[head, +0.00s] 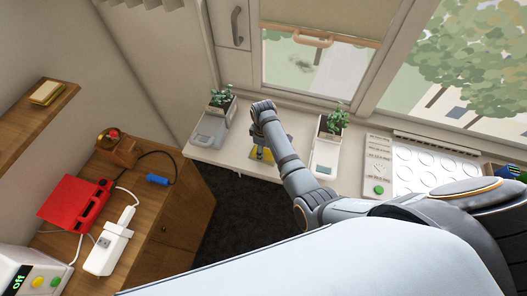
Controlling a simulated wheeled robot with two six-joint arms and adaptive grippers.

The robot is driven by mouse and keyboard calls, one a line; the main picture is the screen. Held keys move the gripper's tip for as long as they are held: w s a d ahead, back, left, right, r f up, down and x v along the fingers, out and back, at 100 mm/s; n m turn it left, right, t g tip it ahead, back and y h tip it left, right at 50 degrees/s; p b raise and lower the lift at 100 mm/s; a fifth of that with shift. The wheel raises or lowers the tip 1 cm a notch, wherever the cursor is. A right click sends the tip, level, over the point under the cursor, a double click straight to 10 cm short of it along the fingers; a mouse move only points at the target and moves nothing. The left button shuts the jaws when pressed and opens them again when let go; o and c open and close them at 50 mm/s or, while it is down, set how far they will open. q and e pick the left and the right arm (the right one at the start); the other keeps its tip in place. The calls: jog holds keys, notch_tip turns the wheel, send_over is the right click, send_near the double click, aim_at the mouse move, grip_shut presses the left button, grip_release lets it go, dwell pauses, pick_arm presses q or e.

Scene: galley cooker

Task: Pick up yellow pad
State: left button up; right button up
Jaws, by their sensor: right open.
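The yellow pad (253,154) lies on the white counter (226,155) below the window, and only small parts of it show. My right arm reaches in from the lower right and ends over the pad. My right gripper (261,151) points down at the pad and hides part of it. The gripper is open; I cannot tell whether its fingers touch the pad. My left gripper is not in view.
A grey-white container (209,132) with a plant stands left of the gripper. A white planter (326,153) stands to its right, partly near my arm. A wooden cabinet with a red device (75,204) is at left. A yellowish block (47,92) lies on the wall shelf.

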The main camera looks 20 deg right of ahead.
jog(key=shift+f, duration=0.2)
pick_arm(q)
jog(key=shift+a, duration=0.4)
pick_arm(e)
grip_shut()
jog(key=shift+w, duration=0.1)
